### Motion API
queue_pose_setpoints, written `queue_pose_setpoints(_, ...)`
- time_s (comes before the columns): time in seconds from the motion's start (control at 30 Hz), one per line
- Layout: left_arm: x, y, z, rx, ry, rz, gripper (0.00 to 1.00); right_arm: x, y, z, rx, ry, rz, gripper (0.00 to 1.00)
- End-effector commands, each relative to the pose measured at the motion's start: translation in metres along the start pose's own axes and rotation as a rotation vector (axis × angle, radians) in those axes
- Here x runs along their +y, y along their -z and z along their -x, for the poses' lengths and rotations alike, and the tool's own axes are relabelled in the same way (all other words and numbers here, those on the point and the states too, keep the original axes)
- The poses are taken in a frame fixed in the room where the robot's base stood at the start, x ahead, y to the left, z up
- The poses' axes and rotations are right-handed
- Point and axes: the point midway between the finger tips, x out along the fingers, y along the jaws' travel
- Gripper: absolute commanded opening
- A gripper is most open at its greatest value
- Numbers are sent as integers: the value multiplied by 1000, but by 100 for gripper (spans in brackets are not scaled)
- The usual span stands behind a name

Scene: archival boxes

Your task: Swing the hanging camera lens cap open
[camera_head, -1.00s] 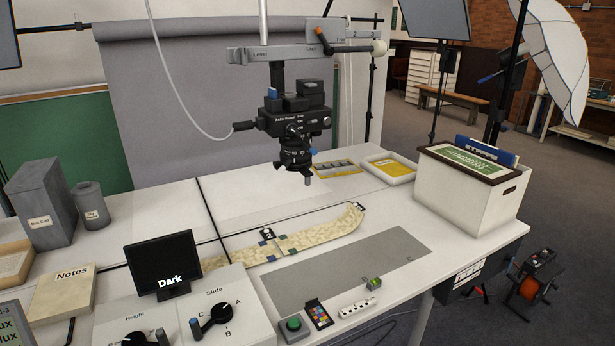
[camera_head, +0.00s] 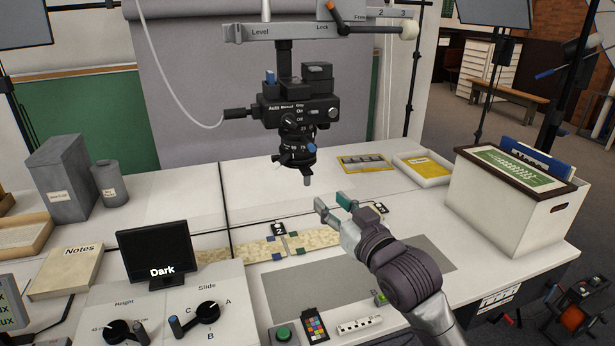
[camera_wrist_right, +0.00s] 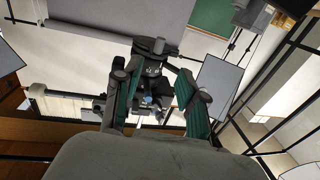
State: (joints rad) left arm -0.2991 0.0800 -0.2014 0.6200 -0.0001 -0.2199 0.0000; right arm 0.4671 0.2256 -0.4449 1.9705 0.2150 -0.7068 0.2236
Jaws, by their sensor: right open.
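The black camera (camera_head: 298,103) hangs lens-down from a grey rail above the table. Its lens (camera_head: 293,150) points at the table. A dark cap (camera_head: 296,163) sits at the lens's lower end, with a small grey tab (camera_head: 307,179) hanging below it. My right gripper (camera_head: 332,203) is open and empty, below and slightly right of the cap, apart from it. In the right wrist view the open fingers (camera_wrist_right: 152,75) frame the camera body, and a round dark disc (camera_wrist_right: 150,46), seemingly the cap, shows near the tips. My left gripper is out of view.
A monitor (camera_head: 157,254) reading "Dark" stands at the front left. A patterned strip (camera_head: 235,253) lies on the table under the camera. A white box (camera_head: 505,212) stands at right. Open air surrounds the lens.

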Motion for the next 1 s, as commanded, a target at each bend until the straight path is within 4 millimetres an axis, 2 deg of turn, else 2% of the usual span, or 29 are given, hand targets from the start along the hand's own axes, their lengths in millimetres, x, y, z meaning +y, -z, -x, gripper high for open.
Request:
queue_pose_setpoints(0.3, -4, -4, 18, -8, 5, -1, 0, 0, 3, -68, -1, 0, 0, 41)
queue_pose_setpoints(0.5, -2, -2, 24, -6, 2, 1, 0, 0, 2, -99, -2, -1, 1, 41)
queue_pose_setpoints(0.7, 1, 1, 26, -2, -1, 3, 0, 0, 0, -114, -1, -1, 1, 41)
queue_pose_setpoints(1.0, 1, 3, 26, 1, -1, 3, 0, 0, 0, -116, 0, -1, 2, 41)
